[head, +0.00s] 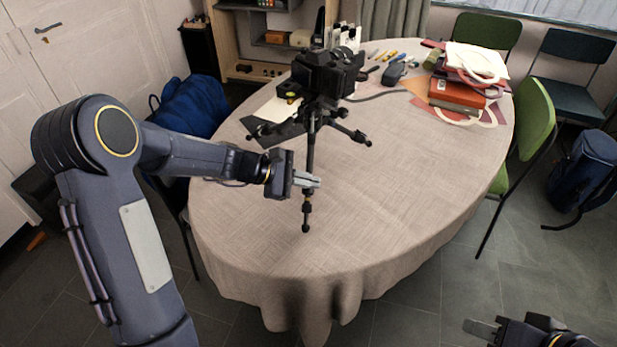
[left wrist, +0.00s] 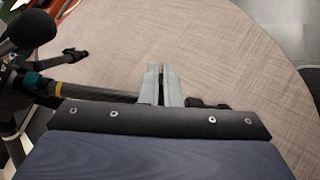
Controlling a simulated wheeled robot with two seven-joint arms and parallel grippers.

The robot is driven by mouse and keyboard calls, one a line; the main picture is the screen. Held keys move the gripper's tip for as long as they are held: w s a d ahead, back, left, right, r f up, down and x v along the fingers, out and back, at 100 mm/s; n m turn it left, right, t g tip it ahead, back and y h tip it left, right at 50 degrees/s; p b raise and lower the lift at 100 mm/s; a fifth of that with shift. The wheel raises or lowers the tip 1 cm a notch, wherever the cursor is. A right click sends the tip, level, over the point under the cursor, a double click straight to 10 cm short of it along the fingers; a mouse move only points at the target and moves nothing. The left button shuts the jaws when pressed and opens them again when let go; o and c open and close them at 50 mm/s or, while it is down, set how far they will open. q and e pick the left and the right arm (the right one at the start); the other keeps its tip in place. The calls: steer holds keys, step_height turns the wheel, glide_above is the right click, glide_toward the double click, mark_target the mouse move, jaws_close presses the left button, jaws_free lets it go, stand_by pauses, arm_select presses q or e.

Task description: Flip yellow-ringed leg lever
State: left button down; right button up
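A black tripod (head: 311,150) with a camera (head: 327,72) on it stands on the table, its legs spread. One leg points towards me, ending in a dark foot (head: 306,228). My left gripper (head: 318,181) is beside this leg, low over the cloth. In the left wrist view its grey fingers (left wrist: 161,72) lie almost together, with a thin gap, and cross in front of the leg (left wrist: 105,95). A yellow band (left wrist: 58,89) shows on the leg left of the fingers. The lever itself cannot be made out. My right gripper (head: 482,328) is partly in view at the bottom right, away from the tripod.
The oval table (head: 400,200) has a beige cloth, clear at the front and right. Books (head: 457,96) and bags are stacked at the back right, with pens and small items behind the tripod. A dark cable (head: 385,95) runs from the camera. Chairs surround the table.

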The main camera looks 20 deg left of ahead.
arm_select(q)
steer(key=c, duration=1.9)
jaws_free()
steer(key=shift+c, duration=0.2)
steer(key=v, duration=0.7)
steer(key=shift+a+r, duration=0.2)
steer(key=shift+a, duration=0.15)
steer(key=shift+s, duration=0.15)
steer(key=s+d+r+m+g+y+p, duration=0.1)
steer(key=s+r+m+p, duration=0.1)
steer(key=s+r+m, duration=0.45)
steer(key=s+d+r+m+y+p, duration=0.1)
steer(key=s+r+m+y, duration=0.15)
steer(key=s, duration=0.65)
steer(key=s+a+m+t+y+p, duration=0.1)
steer(key=s+m+y+p, duration=0.1)
steer(key=s+m, duration=0.4)
steer(key=s+y, duration=0.1)
steer(key=s, duration=0.4)
steer(key=shift+s+a+f+m, duration=0.15)
steer(key=shift+s+a+m, duration=0.05)
steer(key=shift+a+m, duration=0.1)
